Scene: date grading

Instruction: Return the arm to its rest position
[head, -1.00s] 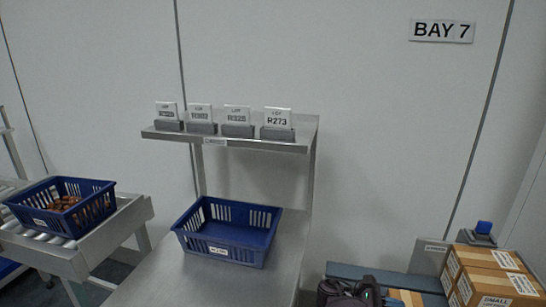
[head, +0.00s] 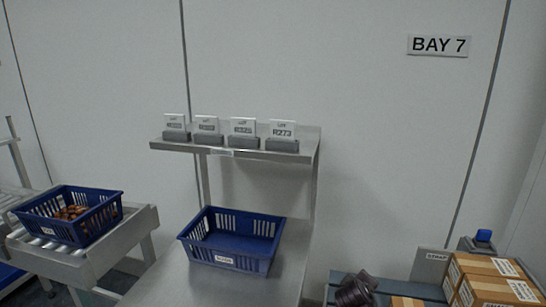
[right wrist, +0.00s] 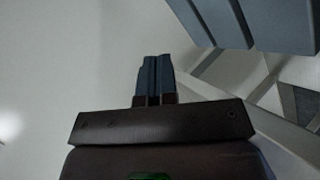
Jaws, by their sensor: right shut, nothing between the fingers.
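My right gripper (right wrist: 153,80) shows in the right wrist view with its two blue fingers side by side, shut and empty. Behind the fingers is a plain pale surface. In the head view a dark part of my right arm (head: 357,289) shows at the bottom edge, right of centre, in front of a blue-grey slatted surface. The fingertips cannot be made out there. My left gripper and arm are in neither view.
An empty blue basket (head: 232,241) stands on the steel table (head: 160,285). A shelf (head: 235,152) above holds several lot cards. At left, a blue basket (head: 68,216) with brown dates sits on a roller conveyor (head: 125,240). Cartons (head: 490,281) stand at right.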

